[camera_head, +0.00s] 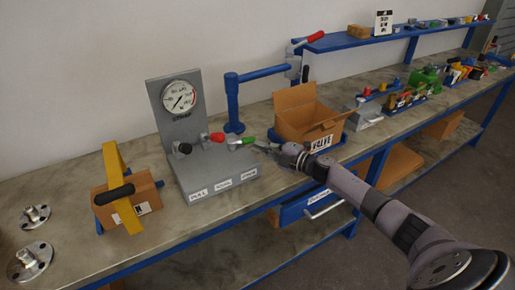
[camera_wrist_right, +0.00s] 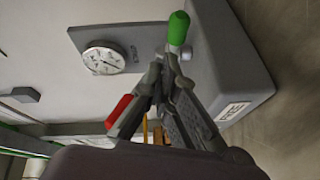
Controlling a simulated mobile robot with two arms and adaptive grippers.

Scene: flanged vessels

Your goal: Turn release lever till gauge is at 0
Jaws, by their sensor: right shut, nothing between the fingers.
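A grey panel unit (camera_head: 212,171) stands on the bench, with a round white gauge (camera_head: 179,97) on its upright plate. The gauge also shows in the wrist view (camera_wrist_right: 103,58); its needle reading is too small to tell. The unit carries a black knob (camera_head: 184,147), a red handle (camera_head: 217,137) and a green handle (camera_head: 242,141). My right gripper (camera_head: 262,147) is just right of the green handle, shut and empty. In the wrist view its fingertips (camera_wrist_right: 166,72) meet below the green handle (camera_wrist_right: 178,28), and the red handle (camera_wrist_right: 118,110) is at the lower left. Contact cannot be told. My left gripper is out of view.
An open cardboard box (camera_head: 304,115) stands behind my right gripper. A blue post (camera_head: 233,104) with an arm rises behind the unit. A brown box with a yellow strap (camera_head: 120,190) is to the left. A blue drawer (camera_head: 310,203) hangs below the bench's front edge.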

